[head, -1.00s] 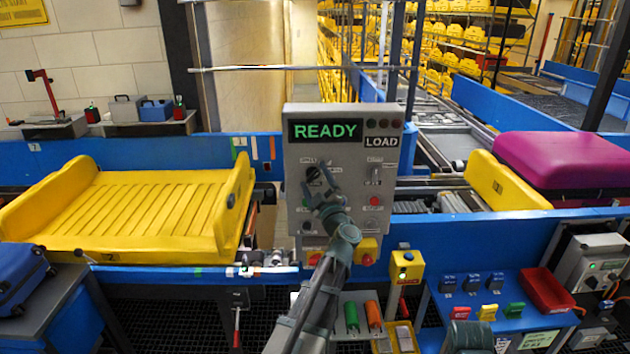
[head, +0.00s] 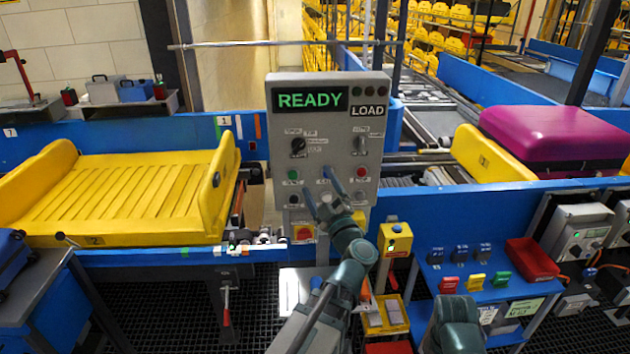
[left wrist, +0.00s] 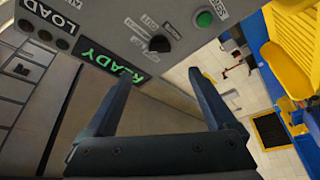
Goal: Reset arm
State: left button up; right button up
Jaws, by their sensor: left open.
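My left gripper (head: 318,190) is open and empty in front of the lower part of the grey control panel (head: 279,125). In the left wrist view its two fingers (left wrist: 160,78) stand wide apart with nothing between them. The panel's black rotary knob (head: 298,146) is in plain view above the gripper and apart from it. It also shows in the left wrist view (left wrist: 159,44). The panel screen (head: 311,99) reads READY, with LOAD beside it. My right gripper is not in view; only part of my right arm shows at the bottom.
A yellow tray (head: 130,240) rests on the conveyor at left. A purple suitcase (head: 550,130) lies on another yellow tray (head: 485,160) at right. A yellow button box (head: 395,240) and a blue shelf (head: 440,272) stand right of my left arm. A blue case (head: 12,255) is at far left.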

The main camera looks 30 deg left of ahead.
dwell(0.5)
pick_arm(q)
jog(key=w+d+f+m+t+h, duration=0.2)
jog(key=w+d+m+t+h, duration=0.45)
jog(key=d+m+h, duration=0.5)
jog(key=d+f+m+g+h, duration=0.5)
jog(key=d+f+m+h, duration=0.15)
jog(key=d+f, duration=0.2)
jog(key=s+d+f+m+g, duration=0.1)
jog(key=s+f+m+g, duration=0.1)
jog(key=s+f+g, duration=0.65)
jog(key=s+a+f+g+y, duration=0.2)
jog(key=s+a+f+g, duration=0.35)
jog(key=s+f, duration=0.4)
jog(key=s+d+f+m+g+y+b, duration=0.1)
jog(key=s+d+f+m+b, duration=0.1)
jog(key=s+d, duration=0.5)
jog(key=d+m+b, duration=0.1)
jog(key=d+m, duration=0.1)
jog(key=d, duration=0.2)
jog(key=shift+s+y, duration=0.3)
jog(key=shift+s, duration=0.1)
